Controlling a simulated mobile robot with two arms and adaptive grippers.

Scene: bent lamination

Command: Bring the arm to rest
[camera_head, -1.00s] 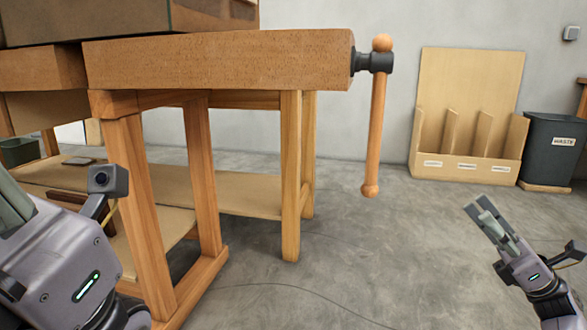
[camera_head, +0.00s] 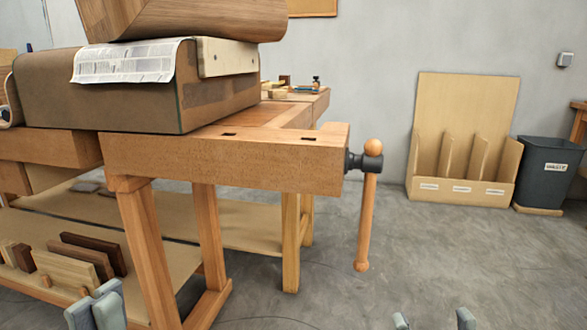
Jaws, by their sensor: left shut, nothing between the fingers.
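My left gripper (camera_head: 96,311) shows at the bottom left, with only its grey-green fingers in view. The fingers are close together, shut and empty, in front of the workbench's lower shelf (camera_head: 175,262). My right gripper (camera_head: 433,320) shows only as two grey-green fingertips at the bottom edge. The tips stand well apart with bare floor between them, so it looks open. The rest of both arms is out of view.
The wooden workbench (camera_head: 225,163) fills the left, carrying a large brown block (camera_head: 110,103) with a printed sheet (camera_head: 128,62). Its vise handle (camera_head: 366,225) juts right. Wood pieces sit on the shelf. A divided bin (camera_head: 450,190) and waste bin (camera_head: 548,170) stand by the wall; floor between is clear.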

